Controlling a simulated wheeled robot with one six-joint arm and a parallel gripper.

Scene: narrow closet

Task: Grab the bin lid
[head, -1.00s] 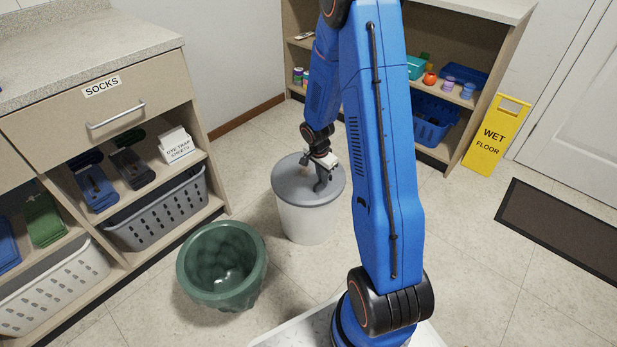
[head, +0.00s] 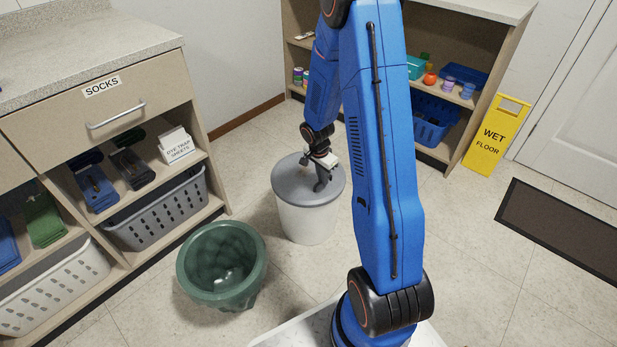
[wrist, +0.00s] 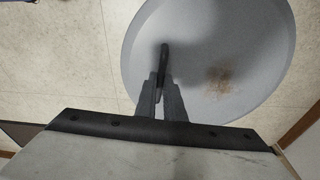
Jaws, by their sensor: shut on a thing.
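The bin lid (head: 296,184) is a round grey disc lying on top of a white bin (head: 307,222) on the floor. It also fills much of the wrist view (wrist: 200,30), with a brownish smudge on its surface. My gripper (head: 319,183) is over the middle of the lid. In the wrist view my gripper's fingers (wrist: 164,85) are closed together on the lid's dark upright handle (wrist: 164,54). The lid appears seated on the bin, and I see no clear gap between them.
A shelf unit with a grey basket (head: 160,212) is at the left. A shelf with a blue basket (head: 434,121) and a yellow wet-floor sign (head: 497,135) are behind. A dark mat (head: 565,232) lies right.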

